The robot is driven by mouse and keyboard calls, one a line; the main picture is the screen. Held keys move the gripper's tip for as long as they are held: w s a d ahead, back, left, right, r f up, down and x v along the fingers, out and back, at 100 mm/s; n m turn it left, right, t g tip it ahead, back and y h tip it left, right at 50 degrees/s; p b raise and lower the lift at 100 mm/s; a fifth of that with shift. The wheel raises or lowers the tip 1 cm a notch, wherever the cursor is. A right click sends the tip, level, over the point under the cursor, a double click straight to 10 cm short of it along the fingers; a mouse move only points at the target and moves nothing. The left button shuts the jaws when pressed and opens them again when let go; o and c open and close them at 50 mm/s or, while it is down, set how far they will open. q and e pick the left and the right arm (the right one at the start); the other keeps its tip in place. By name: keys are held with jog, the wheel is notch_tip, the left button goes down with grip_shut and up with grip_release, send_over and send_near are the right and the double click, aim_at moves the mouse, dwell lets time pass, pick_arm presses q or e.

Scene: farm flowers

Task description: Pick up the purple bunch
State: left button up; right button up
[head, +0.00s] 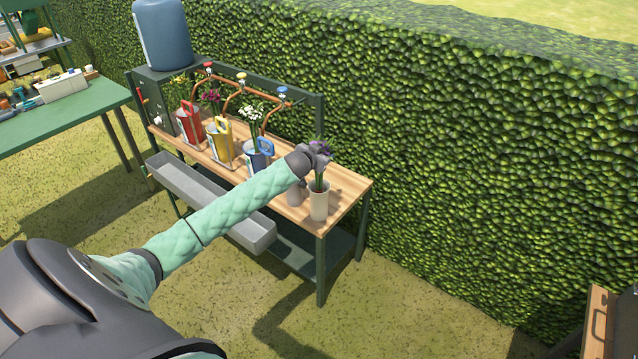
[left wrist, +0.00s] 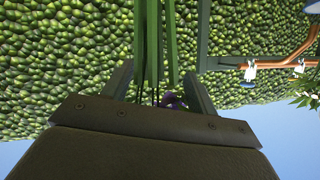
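The purple bunch (head: 321,147) shows its purple heads and green leaves above a pale vase (head: 318,203) at the right end of the wooden bench. My left gripper (head: 314,154) is at the bunch, just above the vase. In the left wrist view, the two fingers of my left gripper (left wrist: 158,72) stand apart, with green stems (left wrist: 165,42) between them. A bit of the purple bunch (left wrist: 171,101) shows close to the palm. No firm grip on the stems shows. My right gripper is out of view.
A second pale vase (head: 295,192) stands beside the first, partly behind my arm. Blue (head: 258,160), yellow (head: 221,143) and red (head: 190,124) watering cans with flowers stand further left. A hedge (head: 460,140) rises behind the bench.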

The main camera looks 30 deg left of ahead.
pick_arm(q)
jog(key=c, duration=0.9)
jog(key=shift+r, duration=0.15)
jog(key=shift+r, duration=0.25)
notch_tip(320, 180, up, 9)
jog(key=b, duration=0.3)
jog(key=shift+f+b, duration=0.15)
jog(key=shift+b, duration=0.15)
jog(key=shift+r+b, duration=0.95)
jog(key=shift+r, duration=3.35)
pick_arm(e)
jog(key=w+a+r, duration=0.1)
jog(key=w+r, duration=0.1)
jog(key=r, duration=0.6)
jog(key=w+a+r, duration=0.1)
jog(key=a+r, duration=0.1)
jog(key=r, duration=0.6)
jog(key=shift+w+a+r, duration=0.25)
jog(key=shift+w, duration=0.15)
